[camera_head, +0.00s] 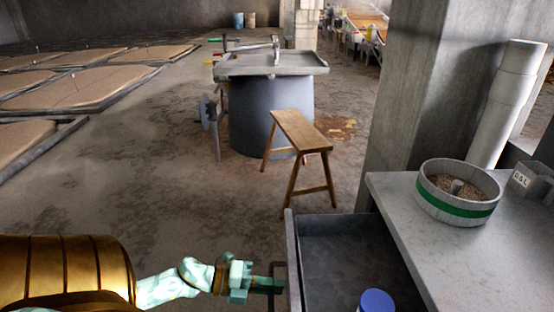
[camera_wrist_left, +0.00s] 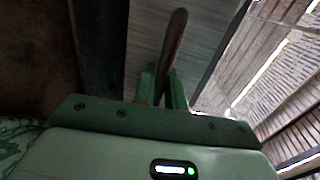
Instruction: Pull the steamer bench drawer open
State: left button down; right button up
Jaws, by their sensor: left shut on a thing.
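The steamer bench drawer (camera_head: 345,240) is a dark grey box at the bottom of the head view. It stands out from the left side of the grey bench (camera_head: 405,205), with its inside showing. My left gripper (camera_head: 268,285) reaches in from the left and is shut on the drawer handle (camera_head: 273,269) at the drawer's left face. In the left wrist view, the handle bar (camera_wrist_left: 175,40) runs between the two green fingers (camera_wrist_left: 162,88). My right gripper is in neither view.
A blue-lidded container (camera_head: 377,301) is inside the drawer. A round tub of grain with a green band (camera_head: 455,211) and a grey labelled box (camera_head: 530,182) stand on the bench. A wooden stool (camera_head: 300,132) and a basin (camera_head: 270,66) stand beyond.

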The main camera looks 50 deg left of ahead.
pick_arm(q)
jog(key=c, duration=1.5)
grip_release()
jog(key=shift+c, duration=0.2)
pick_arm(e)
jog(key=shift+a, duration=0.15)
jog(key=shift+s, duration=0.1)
